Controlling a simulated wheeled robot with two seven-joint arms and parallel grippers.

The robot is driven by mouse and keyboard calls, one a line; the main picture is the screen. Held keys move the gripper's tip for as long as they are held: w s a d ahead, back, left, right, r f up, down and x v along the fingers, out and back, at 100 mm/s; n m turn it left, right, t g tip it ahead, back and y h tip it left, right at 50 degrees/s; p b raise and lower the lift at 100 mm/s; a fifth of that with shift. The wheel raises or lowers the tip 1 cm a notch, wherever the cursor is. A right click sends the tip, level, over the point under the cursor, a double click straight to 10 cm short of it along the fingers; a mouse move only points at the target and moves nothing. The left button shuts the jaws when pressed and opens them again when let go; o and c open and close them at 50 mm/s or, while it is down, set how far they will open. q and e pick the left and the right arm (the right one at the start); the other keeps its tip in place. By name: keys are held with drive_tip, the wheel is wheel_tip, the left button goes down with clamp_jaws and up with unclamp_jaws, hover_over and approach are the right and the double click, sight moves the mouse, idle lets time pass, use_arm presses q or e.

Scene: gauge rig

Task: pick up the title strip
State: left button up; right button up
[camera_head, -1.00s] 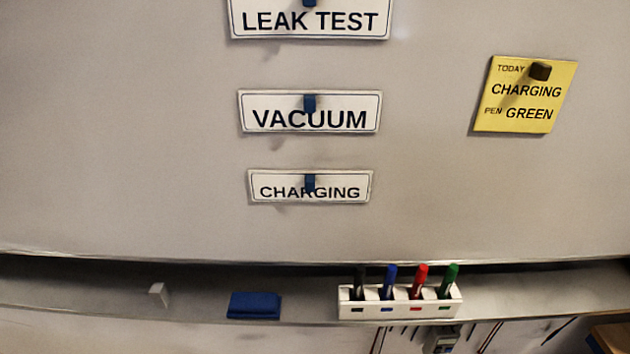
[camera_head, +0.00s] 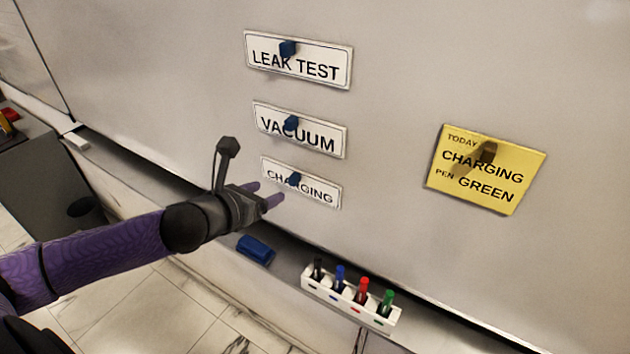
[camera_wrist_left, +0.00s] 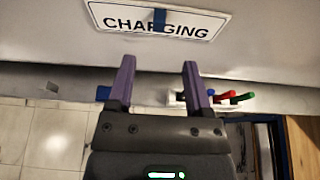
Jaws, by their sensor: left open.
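Three white title strips hang on the whiteboard, each with a blue knob: LEAK TEST (camera_head: 318,70), VACUUM (camera_head: 318,142) and CHARGING (camera_head: 318,195). A yellow note (camera_head: 470,185) at the right reads TODAY CHARGING, PEN GREEN. My left gripper (camera_head: 268,194) is open and empty, at the left end of the CHARGING strip. In the left wrist view the CHARGING strip (camera_wrist_left: 185,27) lies beyond the fingertips (camera_wrist_left: 159,62), with its blue knob (camera_wrist_left: 159,20) roughly in line with the gap. My right gripper is not in view.
A ledge (camera_head: 450,332) runs below the board. On it are a blue eraser (camera_head: 256,250) and a white holder (camera_head: 322,289) with black, blue, red and green pens. The board right of the strips is clear up to the note.

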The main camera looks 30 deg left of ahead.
sight(291, 182)
use_arm(q)
drive_tip(key=x, duration=0.1)
drive_tip(key=b+x, duration=0.1)
drive_tip(key=x, duration=0.1)
drive_tip(key=b+x, duration=0.1)
drive_tip(key=shift+w+a+f, duration=0.2)
drive_tip(key=shift+a, duration=0.05)
drive_tip(key=b+x, duration=0.3)
drive_tip(key=x, duration=0.1)
drive_tip(key=shift+f, duration=0.15)
drive_tip(key=shift+w+d+f, duration=0.1)
drive_tip(key=shift+w, duration=0.25)
drive_tip(key=shift+d, duration=0.1)
drive_tip(key=shift+s, duration=0.1)
drive_tip(key=shift+c, duration=0.5)
clamp_jaws()
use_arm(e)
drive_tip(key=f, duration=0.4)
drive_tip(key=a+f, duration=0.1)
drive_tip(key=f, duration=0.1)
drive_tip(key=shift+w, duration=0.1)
